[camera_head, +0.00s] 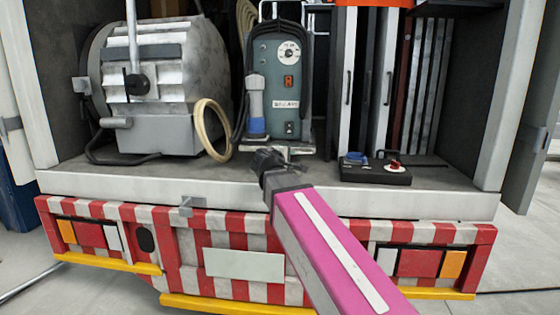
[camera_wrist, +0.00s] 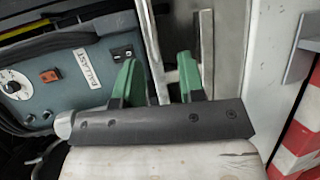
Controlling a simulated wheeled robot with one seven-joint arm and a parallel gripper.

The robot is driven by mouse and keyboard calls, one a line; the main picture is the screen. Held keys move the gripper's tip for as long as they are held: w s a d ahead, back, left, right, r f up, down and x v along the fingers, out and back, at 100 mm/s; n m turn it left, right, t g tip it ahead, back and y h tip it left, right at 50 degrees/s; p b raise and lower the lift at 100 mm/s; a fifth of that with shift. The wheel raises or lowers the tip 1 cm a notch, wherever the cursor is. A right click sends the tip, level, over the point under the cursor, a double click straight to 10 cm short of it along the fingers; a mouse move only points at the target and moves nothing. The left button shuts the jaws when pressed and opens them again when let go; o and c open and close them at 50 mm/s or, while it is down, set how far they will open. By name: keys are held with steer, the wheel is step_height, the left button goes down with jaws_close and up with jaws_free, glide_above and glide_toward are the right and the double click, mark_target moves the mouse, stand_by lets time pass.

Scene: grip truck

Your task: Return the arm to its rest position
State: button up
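My arm is pink with a white stripe and reaches from the bottom right of the head view to the truck's load floor. My gripper (camera_head: 268,158) is at its end, in front of the foot of the teal ballast box (camera_head: 279,55). In the wrist view my gripper (camera_wrist: 158,68) shows two green fingers standing apart, with no object clearly held. A pale metal bar (camera_wrist: 150,45) shows in the gap; its depth relative to the fingers is unclear. The ballast box (camera_wrist: 65,75) is left of the fingers there. The fingertips are small and dark in the head view.
A large grey lamp (camera_head: 165,85) stands left on the load floor, with a tan ring (camera_head: 212,130) beside it. A black control box (camera_head: 375,170) lies right. Side walls frame the bay.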

steer(key=s+d+f+m+g+y, duration=0.1)
steer(key=s+d+f+m+g, duration=0.1)
steer(key=f, duration=0.6)
steer(key=s+d+f+m+g+y, duration=0.1)
steer(key=d+f+g, duration=0.1)
steer(key=f, duration=0.5)
steer(key=s+d+f+m+g+y, duration=0.1)
steer(key=s+d+f+m+g, duration=0.15)
steer(key=f, duration=0.55)
steer(key=s+f+m+g+y, duration=0.3)
steer(key=s+f, duration=0.3)
steer(key=f, duration=0.3)
steer(key=s+d+f+m+g+y, duration=0.1)
steer(key=s+f+m+g+y, duration=0.1)
steer(key=s+f, duration=0.4)
step_height(320, 180, down, 4)
steer(key=shift+s+d+r+m+g+y, duration=0.1)
steer(key=shift+s+d+m+g+y, duration=0.1)
steer(key=shift+d+m+g+y, duration=0.3)
